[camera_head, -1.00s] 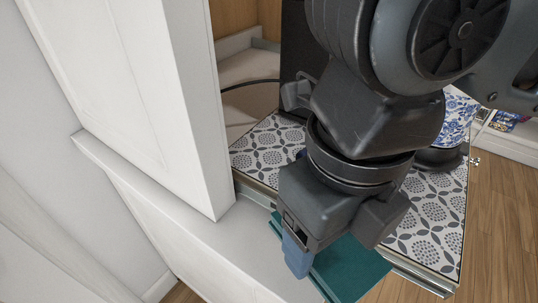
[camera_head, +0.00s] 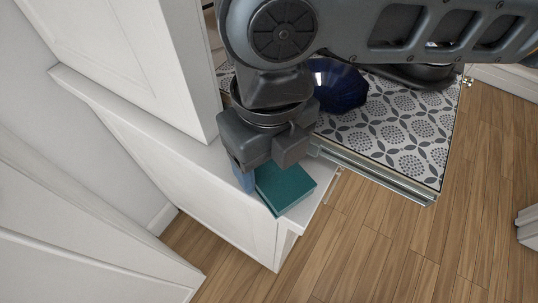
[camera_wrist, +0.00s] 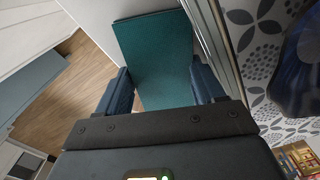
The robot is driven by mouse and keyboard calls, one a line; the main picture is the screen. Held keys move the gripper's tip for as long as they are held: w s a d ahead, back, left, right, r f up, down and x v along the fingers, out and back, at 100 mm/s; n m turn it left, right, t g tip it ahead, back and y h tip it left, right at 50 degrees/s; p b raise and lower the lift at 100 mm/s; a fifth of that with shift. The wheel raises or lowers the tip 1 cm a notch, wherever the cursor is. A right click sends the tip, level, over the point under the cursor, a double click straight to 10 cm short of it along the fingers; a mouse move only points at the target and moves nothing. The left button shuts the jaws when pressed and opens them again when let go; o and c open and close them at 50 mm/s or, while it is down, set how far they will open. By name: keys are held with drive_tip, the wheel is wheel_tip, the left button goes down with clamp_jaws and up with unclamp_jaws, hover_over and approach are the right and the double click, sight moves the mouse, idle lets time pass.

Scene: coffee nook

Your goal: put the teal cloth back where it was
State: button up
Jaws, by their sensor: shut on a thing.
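The teal cloth (camera_head: 285,192) looks like a flat folded rectangle. It is at the right end of the white ledge, just left of the patterned tray; I cannot tell whether it touches the ledge. My gripper (camera_head: 262,176) points down and is shut on the cloth's near part. In the wrist view the cloth (camera_wrist: 155,40) runs out from between the two blue fingers of my gripper (camera_wrist: 160,86). The finger on the far side is mostly hidden in the head view.
The white ledge (camera_head: 150,120) runs below a white cabinet (camera_head: 120,50). A pull-out tray (camera_head: 400,130) with a patterned surface and metal rail is to the right. A dark blue faceted bowl (camera_head: 338,85) stands on it, partly behind my arm. Wooden floor (camera_head: 400,250) is clear in front.

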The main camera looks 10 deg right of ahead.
sight(269, 166)
drive_tip(key=shift+f, duration=0.25)
drive_tip(key=o, duration=1)
drive_tip(key=shift+r, duration=0.1)
wheel_tip(269, 166, up, 12)
drive_tip(key=shift+r+p, duration=0.15)
drive_tip(key=shift+p, duration=0.2)
